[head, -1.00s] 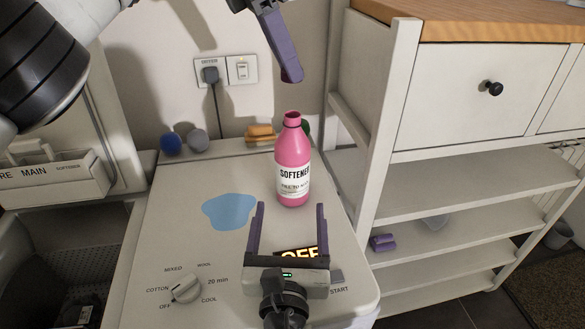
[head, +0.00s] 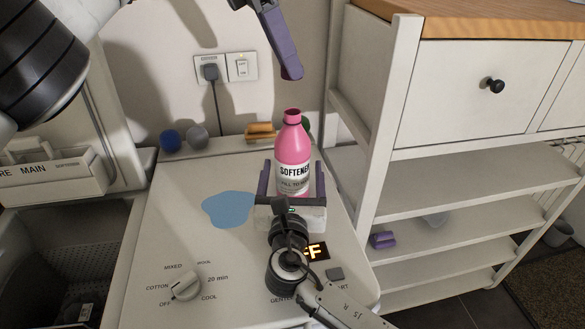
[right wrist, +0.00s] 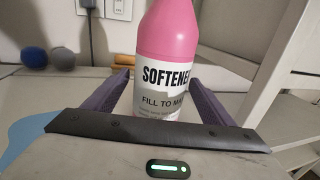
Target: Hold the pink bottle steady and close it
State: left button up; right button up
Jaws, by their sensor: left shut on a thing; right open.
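The pink softener bottle (head: 293,148) stands upright on top of the washing machine, its neck open and bare. My right gripper (head: 292,180) reaches in low from the front, open, with a purple finger on each side of the bottle's lower part; the right wrist view (right wrist: 160,95) also shows the fingers flanking it, and I cannot tell whether they touch it. My left gripper (head: 289,72) hangs above the bottle's neck, apart from it, pointing down. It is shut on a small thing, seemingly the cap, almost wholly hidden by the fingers.
A blue puddle (head: 228,210) lies left of the bottle on the machine top (head: 180,235). Several small items, among them a blue ball (head: 169,140) and a grey ball (head: 197,138), line the back edge. A white shelf unit (head: 395,110) stands close on the right.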

aim_at(282, 72)
jog(key=c, duration=1.6)
pick_arm(q)
jog(key=shift+f, duration=2.5)
jog(key=shift+f, duration=0.9)
jog(key=shift+f, duration=0.55)
pick_arm(e)
grip_shut()
pick_arm(q)
jog(key=shift+w+m+g, duration=0.15)
jog(key=shift+m+g, duration=0.45)
jog(key=shift+m, duration=1)
